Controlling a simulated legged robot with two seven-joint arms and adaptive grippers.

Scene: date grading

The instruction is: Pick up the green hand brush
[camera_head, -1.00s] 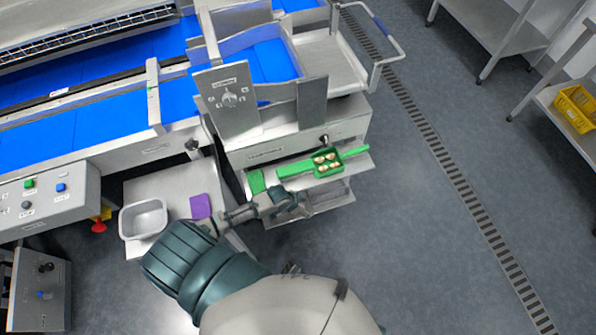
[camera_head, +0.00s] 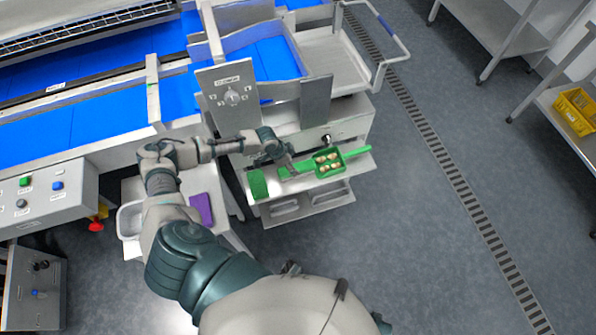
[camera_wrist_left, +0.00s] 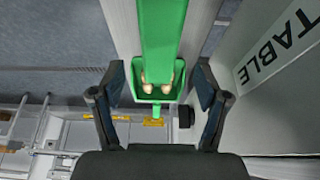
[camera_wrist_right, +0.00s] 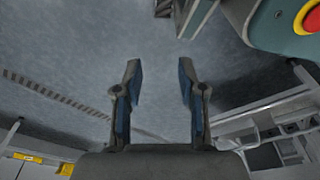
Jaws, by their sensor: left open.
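A long green bar, which looks like the green hand brush (camera_head: 298,168), lies on the metal shelf under the machine. A green tray (camera_head: 342,168) with several pale brown dates sits at its right end. A green handle (camera_head: 357,151) sticks out past the tray; I cannot tell which piece it belongs to. My left gripper (camera_head: 288,163) is open, above the bar's left part. In the left wrist view the bar (camera_wrist_left: 163,28) runs between the spread fingers (camera_wrist_left: 160,95), with no clear contact. My right gripper (camera_wrist_right: 157,85) is open and empty over the floor.
The machine's steel front (camera_head: 300,143) rises close behind the shelf. A purple cloth (camera_head: 201,208) and a grey tub (camera_head: 129,222) are on a side table at left.

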